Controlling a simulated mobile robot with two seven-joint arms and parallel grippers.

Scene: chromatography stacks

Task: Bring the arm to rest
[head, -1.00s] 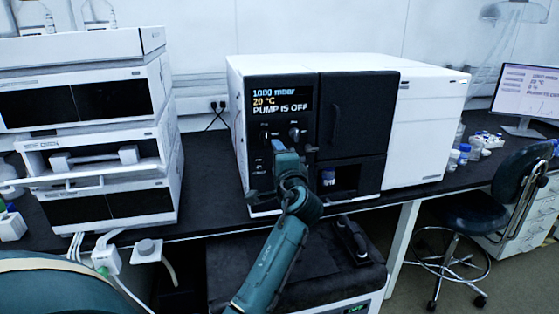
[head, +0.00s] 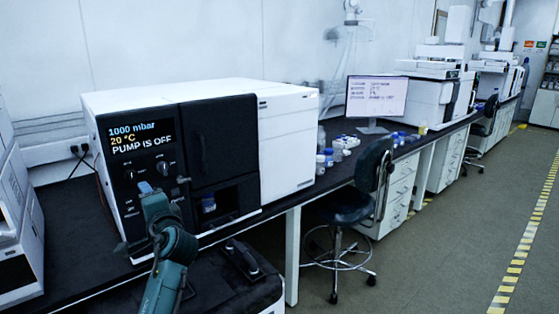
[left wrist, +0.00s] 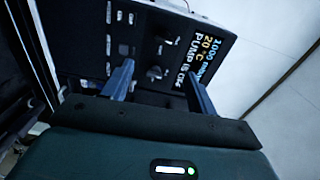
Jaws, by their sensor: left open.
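My left gripper (head: 147,188) is in front of the control panel of a white and black instrument (head: 290,140), just below its display and near its knobs. The display (head: 141,136) reads 1000 mbar, 20 °C, PUMP IS OFF. In the left wrist view, the two blue fingers of my left gripper (left wrist: 158,88) stand wide apart with nothing between them. The panel's knobs (left wrist: 154,73) show beyond the fingers. I cannot tell whether a finger touches the panel. My right gripper is not in view.
A blue-capped vial (head: 208,203) stands in the instrument's recess. Small bottles (head: 325,158) and a monitor (head: 377,97) are to its right on the dark bench. A wheeled chair (head: 345,205) stands before the bench. The floor at right (head: 450,220) is clear.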

